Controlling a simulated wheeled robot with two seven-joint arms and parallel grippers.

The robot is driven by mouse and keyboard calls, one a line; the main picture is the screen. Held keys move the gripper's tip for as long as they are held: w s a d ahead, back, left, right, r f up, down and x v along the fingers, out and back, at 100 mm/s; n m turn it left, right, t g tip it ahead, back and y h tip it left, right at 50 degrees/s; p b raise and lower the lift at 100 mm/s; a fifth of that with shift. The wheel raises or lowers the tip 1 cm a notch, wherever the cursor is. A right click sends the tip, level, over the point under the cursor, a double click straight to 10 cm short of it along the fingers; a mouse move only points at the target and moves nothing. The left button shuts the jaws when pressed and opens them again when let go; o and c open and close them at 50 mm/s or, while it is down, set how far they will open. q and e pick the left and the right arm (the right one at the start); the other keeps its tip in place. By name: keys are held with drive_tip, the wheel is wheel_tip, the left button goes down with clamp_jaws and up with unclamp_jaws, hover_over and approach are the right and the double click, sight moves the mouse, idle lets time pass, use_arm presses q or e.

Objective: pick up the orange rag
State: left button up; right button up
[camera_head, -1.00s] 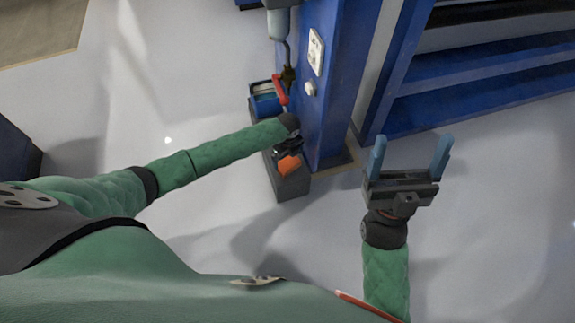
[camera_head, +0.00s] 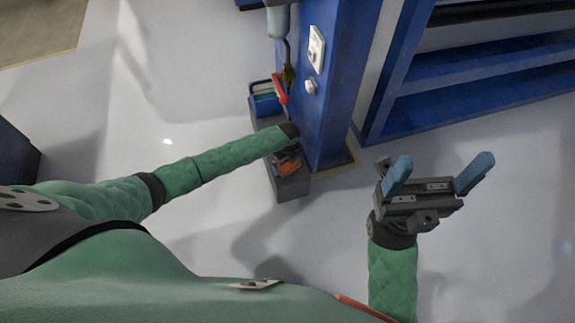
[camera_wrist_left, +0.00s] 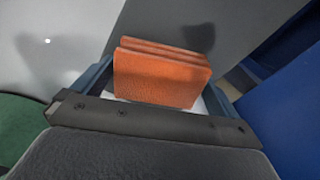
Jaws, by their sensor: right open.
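The orange rag (camera_wrist_left: 160,75) is a folded block with a layered top. In the left wrist view it stands between the two fingers of my left gripper (camera_wrist_left: 158,85). The fingers are spread apart, with a pale gap showing beside the rag near the right finger. In the head view only bits of the rag (camera_head: 290,168) show under my left gripper (camera_head: 287,158), at the grey block by the blue post. Whether the fingers touch the rag is hidden there. My right gripper (camera_head: 436,178) is open and empty over the floor at right.
The rag sits at a dark grey block (camera_head: 290,187) at the foot of a blue post (camera_head: 335,95). A blue box (camera_head: 266,103) and a red handle (camera_head: 279,88) are just behind it. Blue shelving (camera_head: 460,75) stands at right.

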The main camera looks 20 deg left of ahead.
use_arm(q)
drive_tip(key=c, duration=0.6)
